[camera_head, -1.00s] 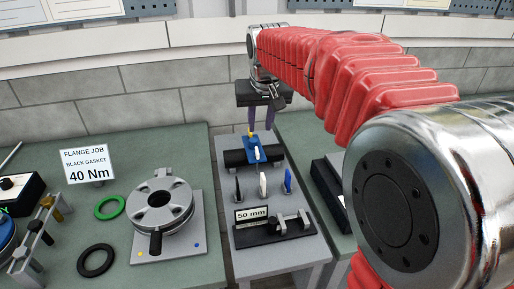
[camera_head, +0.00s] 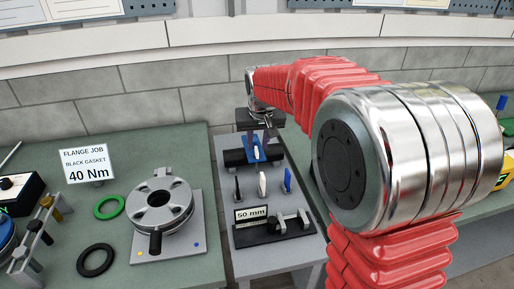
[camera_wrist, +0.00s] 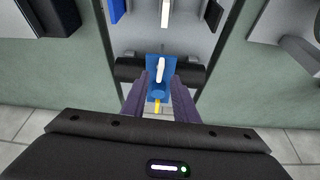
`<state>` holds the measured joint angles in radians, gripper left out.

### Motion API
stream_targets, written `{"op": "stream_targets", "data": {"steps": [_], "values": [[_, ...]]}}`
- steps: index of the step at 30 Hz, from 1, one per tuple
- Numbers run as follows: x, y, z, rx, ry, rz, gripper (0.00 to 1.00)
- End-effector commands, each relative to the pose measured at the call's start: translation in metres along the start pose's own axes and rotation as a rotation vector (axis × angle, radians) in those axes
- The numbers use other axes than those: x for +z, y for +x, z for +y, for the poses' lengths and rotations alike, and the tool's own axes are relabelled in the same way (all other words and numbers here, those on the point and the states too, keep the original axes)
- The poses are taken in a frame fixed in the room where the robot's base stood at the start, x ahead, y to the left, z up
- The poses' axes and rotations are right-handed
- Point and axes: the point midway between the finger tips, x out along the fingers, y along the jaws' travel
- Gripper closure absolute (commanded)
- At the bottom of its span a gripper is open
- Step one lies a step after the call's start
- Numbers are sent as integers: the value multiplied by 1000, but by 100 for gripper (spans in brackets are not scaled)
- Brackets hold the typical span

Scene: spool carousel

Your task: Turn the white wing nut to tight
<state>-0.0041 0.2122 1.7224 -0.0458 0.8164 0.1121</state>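A white wing-shaped piece (camera_head: 257,152) stands on a blue clamp block (camera_head: 249,156) on a dark horizontal cylinder (camera_head: 234,158). In the wrist view, the white piece (camera_wrist: 161,69) sits on the blue block (camera_wrist: 157,93), with a yellow part (camera_wrist: 157,107) at the block's near end. My gripper (camera_head: 259,138) is over the block with its purple fingers pointing down. In the wrist view, my gripper (camera_wrist: 157,80) is open, one finger on either side of the block. I cannot tell whether the fingers touch it.
A black handle (camera_head: 237,188), a second white handle (camera_head: 262,185) and a blue handle (camera_head: 288,180) stand in front of the cylinder. A 50 mm sign (camera_head: 251,214) stands nearer. A flange (camera_head: 162,206) is on the left bench; the wall is behind.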

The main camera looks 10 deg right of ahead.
Motion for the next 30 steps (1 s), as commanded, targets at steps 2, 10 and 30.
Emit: {"op": "stream_targets", "data": {"steps": [2,10,30], "values": [[1,13,0,0,0,-3,73],[0,34,0,0,0,1,73],[0,35,0,0,0,0,100]]}}
